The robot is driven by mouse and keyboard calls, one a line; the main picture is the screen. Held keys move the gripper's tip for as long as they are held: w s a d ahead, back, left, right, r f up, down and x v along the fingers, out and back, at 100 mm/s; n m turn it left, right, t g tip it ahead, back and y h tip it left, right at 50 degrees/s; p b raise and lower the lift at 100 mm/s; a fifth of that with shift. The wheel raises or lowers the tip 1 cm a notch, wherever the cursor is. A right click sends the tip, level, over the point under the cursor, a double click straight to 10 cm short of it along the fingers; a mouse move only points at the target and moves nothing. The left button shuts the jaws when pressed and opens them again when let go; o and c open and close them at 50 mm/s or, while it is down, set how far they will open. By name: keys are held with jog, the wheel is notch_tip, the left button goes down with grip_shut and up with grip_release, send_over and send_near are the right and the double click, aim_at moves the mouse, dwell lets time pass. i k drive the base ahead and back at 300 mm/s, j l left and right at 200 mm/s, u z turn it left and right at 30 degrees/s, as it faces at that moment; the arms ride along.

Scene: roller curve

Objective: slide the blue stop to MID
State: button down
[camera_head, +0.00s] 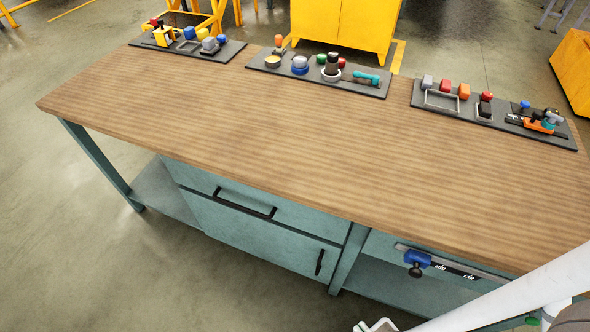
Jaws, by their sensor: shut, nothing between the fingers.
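The blue stop (417,259) is a small block with a dark round knob below it. It sits on a pale metal rail (456,263) fixed along the front of the workbench, under the tabletop edge at lower right. The stop is near the rail's left end. A dark strip with small white marks (440,267) runs to the right of the stop. The marks are too small to read surely, so I cannot tell which is MID. My gripper is not seen; my white arm link crosses the lower right corner.
The wooden tabletop (300,130) is mostly clear. Three dark trays with small parts stand along its back: left (215,57), middle (375,91) and right (470,117). Drawers with dark handles (245,202) are left of the rail. An open shelf (395,285) lies below it.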

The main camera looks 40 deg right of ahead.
aim_at(419, 259)
jog(key=k+l+z, duration=0.1)
jog(key=k+l, duration=0.95)
